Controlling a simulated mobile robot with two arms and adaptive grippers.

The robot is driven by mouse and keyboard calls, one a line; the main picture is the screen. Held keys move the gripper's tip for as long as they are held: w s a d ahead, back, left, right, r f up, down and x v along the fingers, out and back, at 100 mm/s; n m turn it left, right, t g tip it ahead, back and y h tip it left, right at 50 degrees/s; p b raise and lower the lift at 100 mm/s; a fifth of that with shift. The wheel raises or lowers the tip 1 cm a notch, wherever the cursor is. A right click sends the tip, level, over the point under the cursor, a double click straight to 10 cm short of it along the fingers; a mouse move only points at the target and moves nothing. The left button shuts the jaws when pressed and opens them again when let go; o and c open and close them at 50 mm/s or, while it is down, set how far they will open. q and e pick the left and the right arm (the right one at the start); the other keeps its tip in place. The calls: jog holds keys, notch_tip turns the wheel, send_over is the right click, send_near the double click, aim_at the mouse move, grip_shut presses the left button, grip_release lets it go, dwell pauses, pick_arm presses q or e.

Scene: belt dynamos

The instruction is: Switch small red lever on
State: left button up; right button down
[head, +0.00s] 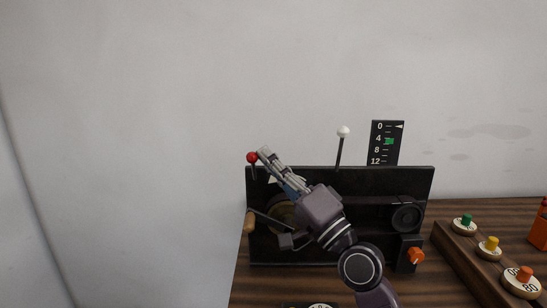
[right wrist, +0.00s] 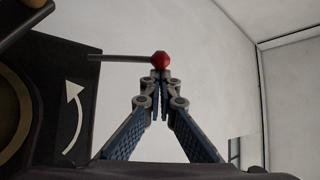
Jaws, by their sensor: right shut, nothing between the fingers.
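The small red lever (head: 252,158) stands at the top left corner of the black dynamo panel (head: 340,178) in the head view. In the right wrist view its red ball (right wrist: 161,59) sits on a thin rod that comes out of the panel's edge. My right gripper (head: 264,152) is shut and empty, with its fingertips right by the red ball. In the right wrist view the shut fingertips (right wrist: 160,75) overlap the ball's lower edge; I cannot tell whether they touch it. My left gripper is not in view.
A white-knobbed lever (head: 343,132) and a black scale (head: 386,142) rise behind the panel. A wooden-handled crank (head: 250,222) is at its left, an orange knob (head: 416,256) at its right. Coloured buttons (head: 489,245) sit on the wooden board at right. The wall area left of the panel is clear.

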jog(key=v, duration=1.2)
jog(key=shift+s+f, duration=0.2)
jog(key=shift+s, duration=0.15)
dwell(0.4)
